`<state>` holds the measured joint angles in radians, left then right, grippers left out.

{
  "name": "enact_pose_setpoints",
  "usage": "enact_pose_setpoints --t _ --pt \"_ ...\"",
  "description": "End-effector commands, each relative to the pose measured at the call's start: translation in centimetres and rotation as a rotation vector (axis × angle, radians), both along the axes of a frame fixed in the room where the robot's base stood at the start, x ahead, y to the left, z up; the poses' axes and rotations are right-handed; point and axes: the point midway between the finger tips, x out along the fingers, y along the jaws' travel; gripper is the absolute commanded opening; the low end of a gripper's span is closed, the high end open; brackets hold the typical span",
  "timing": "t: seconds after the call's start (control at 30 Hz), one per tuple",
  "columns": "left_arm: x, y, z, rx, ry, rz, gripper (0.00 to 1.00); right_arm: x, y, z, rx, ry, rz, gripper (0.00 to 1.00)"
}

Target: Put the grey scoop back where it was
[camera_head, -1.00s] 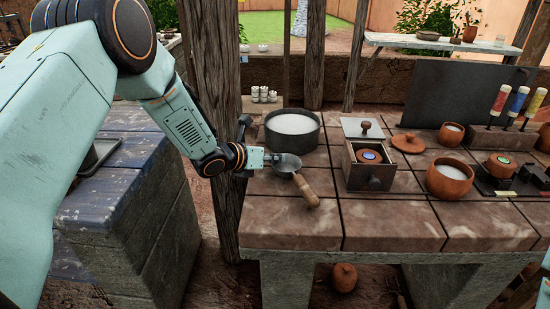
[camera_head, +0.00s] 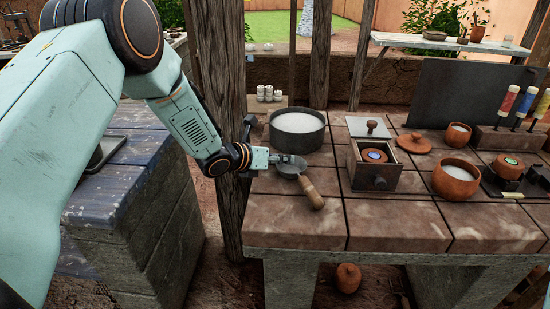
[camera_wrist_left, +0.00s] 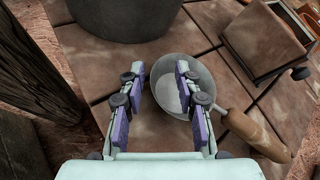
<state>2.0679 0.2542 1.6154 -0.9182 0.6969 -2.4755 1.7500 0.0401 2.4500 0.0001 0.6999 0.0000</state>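The grey scoop (camera_head: 292,168) has a round metal bowl and a wooden handle (camera_head: 312,194). It lies on the tiled counter (camera_head: 290,220), in front of the grey pot of white material (camera_head: 297,134), with its handle toward the counter's front edge. My left gripper (camera_head: 279,160) is at the bowl. In the left wrist view, its fingers (camera_wrist_left: 157,88) are spread apart, with the right finger over the scoop bowl (camera_wrist_left: 172,76) and the left finger outside the rim. The fingers do not close on it. My right gripper is out of view.
A wooden post (camera_head: 226,120) stands close to my left wrist. Right of the scoop are a small box with a drawer (camera_head: 374,165), a clay lid (camera_head: 414,144) and a clay bowl (camera_head: 455,179). The counter front is clear.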

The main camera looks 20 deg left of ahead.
Motion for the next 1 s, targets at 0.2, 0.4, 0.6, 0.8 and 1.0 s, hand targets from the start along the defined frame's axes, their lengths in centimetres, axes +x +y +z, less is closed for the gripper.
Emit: enact_pose_setpoints --t 0.2,0.4,0.6,0.8,1.0 --pt "-1.9 1.1 1.3 -0.003 -0.001 0.004 0.33 0.0 0.0 0.0 0.000 0.000 0.000 0.00" --pt "-5.0 2.6 3.1 -0.007 -0.002 0.004 0.33 0.0 0.0 0.0 0.000 0.000 0.000 0.00" --pt "-7.4 3.8 4.5 -0.005 -0.002 0.004 0.33 0.0 0.0 0.0 0.000 0.000 0.000 0.00" --pt "-8.8 4.6 5.3 -0.003 -0.001 0.004 0.33 0.0 0.0 0.0 0.000 0.000 0.000 0.00" --pt "-9.3 4.7 5.6 0.000 -0.001 0.000 0.33 0.0 0.0 0.0 0.000 0.000 0.000 0.00"
